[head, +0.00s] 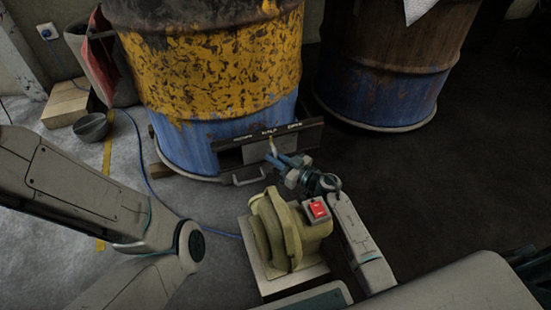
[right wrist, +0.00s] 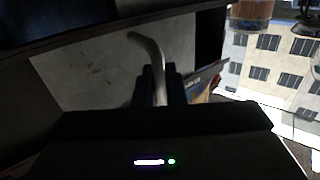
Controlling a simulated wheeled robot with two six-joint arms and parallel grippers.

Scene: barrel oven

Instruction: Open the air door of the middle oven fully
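The yellow-and-blue barrel oven (head: 215,60) stands at the top centre of the head view. Low on its front is a black strip (head: 225,143) with lettering, where HALF and OPEN are readable. Below it is the grey air door plate (head: 256,154), partly hidden by my gripper. A thin bent metal handle (right wrist: 148,46) rises in front of the plate, its tip near HALF in the head view. My right gripper (head: 283,162) has its fingers close around this handle, seemingly shut on it. In the right wrist view the handle runs between the fingers (right wrist: 160,85). My left gripper is out of view.
A green blower (head: 275,235) with a red switch (head: 318,209) stands right below my right gripper. A rusty blue barrel (head: 385,65) is at the right. A metal bowl (head: 91,127), a wooden block (head: 65,104) and a blue cable (head: 150,185) are at the left.

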